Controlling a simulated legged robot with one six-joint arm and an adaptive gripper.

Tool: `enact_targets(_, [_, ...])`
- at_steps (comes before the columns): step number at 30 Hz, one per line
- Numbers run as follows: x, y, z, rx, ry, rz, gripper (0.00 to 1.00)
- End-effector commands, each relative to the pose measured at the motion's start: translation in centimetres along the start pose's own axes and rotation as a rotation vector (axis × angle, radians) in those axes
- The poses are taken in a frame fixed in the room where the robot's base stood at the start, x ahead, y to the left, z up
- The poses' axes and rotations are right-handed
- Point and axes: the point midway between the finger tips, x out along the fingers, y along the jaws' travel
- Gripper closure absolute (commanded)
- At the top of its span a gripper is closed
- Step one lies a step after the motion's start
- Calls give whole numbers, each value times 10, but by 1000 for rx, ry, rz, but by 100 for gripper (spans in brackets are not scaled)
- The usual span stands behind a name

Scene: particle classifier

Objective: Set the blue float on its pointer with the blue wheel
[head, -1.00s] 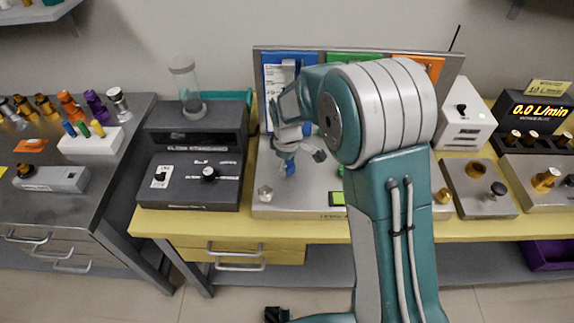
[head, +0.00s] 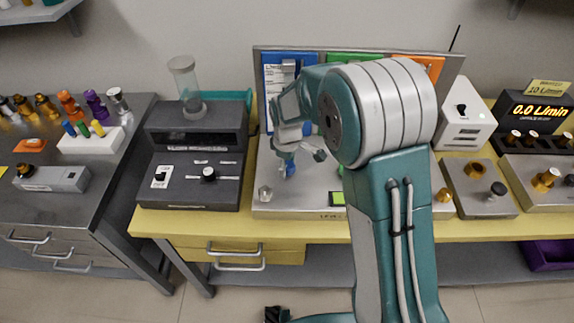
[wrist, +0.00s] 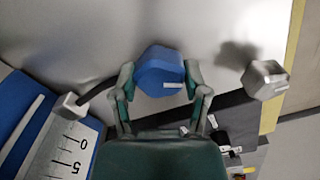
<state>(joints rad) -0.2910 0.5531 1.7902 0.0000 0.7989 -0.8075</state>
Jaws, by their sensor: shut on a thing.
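The blue wheel (wrist: 158,72) sits between the fingers of my gripper (wrist: 160,82) in the wrist view, with a pale mark on its face. My gripper is shut on it. In the head view my gripper (head: 288,160) is low in front of the metal panel, with a bit of the blue wheel (head: 290,171) showing below it. The blue flow meter (head: 270,72) is on the panel's left, partly behind my arm. Its printed scale (wrist: 62,150), with 0 and 5, shows at the wrist view's lower left. I cannot make out the float or its pointer.
A grey hexagonal knob (wrist: 265,80) stands right of the wheel in the wrist view. The dark instrument box (head: 195,180) stands left of the panel. My arm hides much of the panel's middle.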

Motion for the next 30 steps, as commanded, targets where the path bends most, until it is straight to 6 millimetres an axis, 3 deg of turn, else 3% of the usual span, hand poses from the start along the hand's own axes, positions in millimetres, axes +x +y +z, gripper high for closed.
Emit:
enact_targets(14, [0, 2, -1, -4, 4, 5, 88])
enact_targets(15, [0, 2, -1, -4, 4, 5, 32])
enact_targets(17, [0, 1, -1, -4, 4, 4, 7])
enact_targets(30, [-2, 0, 0, -3, 2, 2, 7])
